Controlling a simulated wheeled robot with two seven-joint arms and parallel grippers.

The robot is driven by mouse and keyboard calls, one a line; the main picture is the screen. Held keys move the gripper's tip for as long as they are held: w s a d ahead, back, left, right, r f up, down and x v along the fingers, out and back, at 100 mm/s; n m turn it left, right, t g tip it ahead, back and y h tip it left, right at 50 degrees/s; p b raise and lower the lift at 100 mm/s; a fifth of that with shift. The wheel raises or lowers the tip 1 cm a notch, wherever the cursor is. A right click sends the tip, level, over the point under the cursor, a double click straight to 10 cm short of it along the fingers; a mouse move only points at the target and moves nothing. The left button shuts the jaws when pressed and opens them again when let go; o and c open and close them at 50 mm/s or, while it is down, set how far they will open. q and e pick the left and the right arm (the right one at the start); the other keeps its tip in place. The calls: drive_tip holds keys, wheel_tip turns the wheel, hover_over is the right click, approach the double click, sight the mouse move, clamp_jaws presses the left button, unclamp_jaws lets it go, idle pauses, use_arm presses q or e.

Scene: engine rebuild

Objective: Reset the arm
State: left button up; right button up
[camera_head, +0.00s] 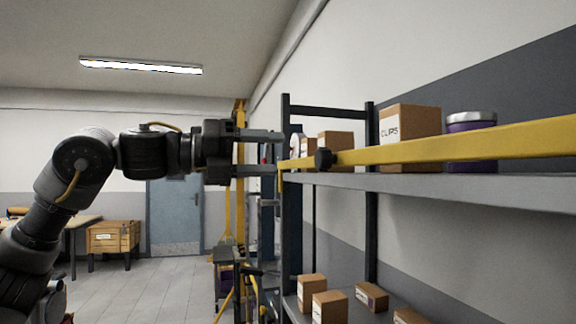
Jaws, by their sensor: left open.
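My left arm (84,160) comes in from the left and reaches out level toward the shelf unit. My left gripper (276,152) is open, with one finger above the other and a clear gap between them. Nothing shows held in it. In the picture its fingertips end by the left end of the yellow bar (450,146) along the shelf front. I cannot tell whether they touch the bar or the shelf post. My right gripper is not in view.
The grey upper shelf (470,188) holds a CLIPS carton (410,138), smaller cartons (335,145) and a purple tin (471,140). Cartons (330,307) stand on the lower shelf. A wooden crate (112,238) and open floor (165,285) lie beyond.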

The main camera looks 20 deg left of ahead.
use_arm(q)
drive_tip(key=shift+s+a, duration=0.25)
idle(0.4)
